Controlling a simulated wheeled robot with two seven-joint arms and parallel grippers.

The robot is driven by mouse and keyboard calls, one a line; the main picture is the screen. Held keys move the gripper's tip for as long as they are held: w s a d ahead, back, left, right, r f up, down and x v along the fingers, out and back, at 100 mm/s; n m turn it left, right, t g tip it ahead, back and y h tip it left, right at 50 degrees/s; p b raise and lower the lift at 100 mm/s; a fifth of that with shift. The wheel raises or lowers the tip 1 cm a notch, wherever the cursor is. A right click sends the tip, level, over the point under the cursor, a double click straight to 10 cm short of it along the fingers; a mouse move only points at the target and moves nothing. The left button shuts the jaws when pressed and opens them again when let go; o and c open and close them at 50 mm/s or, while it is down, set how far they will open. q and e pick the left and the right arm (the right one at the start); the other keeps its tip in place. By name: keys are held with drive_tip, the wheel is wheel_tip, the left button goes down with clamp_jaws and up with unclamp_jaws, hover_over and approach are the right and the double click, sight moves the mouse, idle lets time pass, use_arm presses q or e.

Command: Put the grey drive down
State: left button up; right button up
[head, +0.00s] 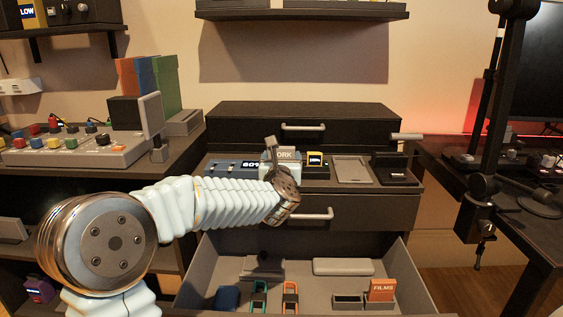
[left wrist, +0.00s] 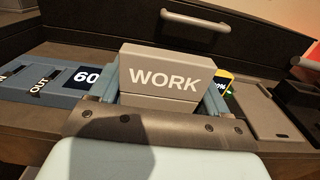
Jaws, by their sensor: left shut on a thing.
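My left gripper (head: 281,167) is shut on the grey drive (head: 287,154), a block with a white WORK label. In the left wrist view the grey drive (left wrist: 160,79) sits between the two blue-grey fingers, label facing the camera. It is at the top of the dark cabinet (left wrist: 275,150), between a blue tray (head: 233,168) and a small yellow and dark object (head: 315,159). My gripper hides its lower part, so I cannot tell whether it touches the surface. My right gripper is not in view.
A flat grey pad (head: 351,169) and a black device (head: 394,168) stand to the right on the cabinet. Below, an open drawer (head: 415,290) holds several items, including an orange FILMS box (head: 382,289). A dark monitor arm (head: 492,130) rises at the right.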

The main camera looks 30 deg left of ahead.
use_arm(q)
drive_tip(key=shift+f+b, duration=0.2)
drive_tip(key=shift+b, duration=0.1)
drive_tip(key=o, duration=1.1)
drive_tip(key=shift+r, duration=0.15)
drive_tip(key=shift+r+p, duration=0.25)
drive_tip(key=shift+p, duration=0.3)
drive_tip(key=b+v, duration=0.2)
drive_tip(key=v, duration=1)
drive_tip(key=shift+f, duration=0.25)
